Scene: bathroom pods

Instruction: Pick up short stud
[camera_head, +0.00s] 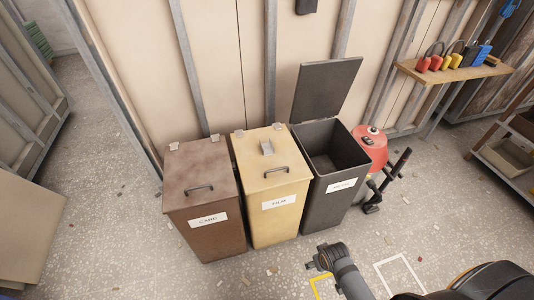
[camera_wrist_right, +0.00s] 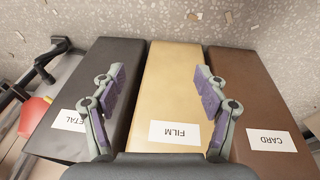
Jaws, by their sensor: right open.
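A small grey metal piece (camera_head: 266,147), which looks like the short stud, sits on the closed lid of the tan FILM bin (camera_head: 289,226). My right gripper (camera_wrist_right: 157,85) is open and empty in the right wrist view, its two purple-padded fingers spread in front of the FILM bin (camera_wrist_right: 172,85). The grey piece does not show in that view. In the head view my right arm comes in from the bottom right, low in front of the bins and apart from the grey piece. My left gripper is not in view.
The brown CARD bin (camera_head: 203,230) is closed. The dark METAL bin (camera_head: 327,209) has its lid raised. A red canister (camera_head: 369,147) stands to the right. A shelf (camera_head: 440,76) holds several padlocks. Speckled floor in front is mostly clear, with scattered scraps.

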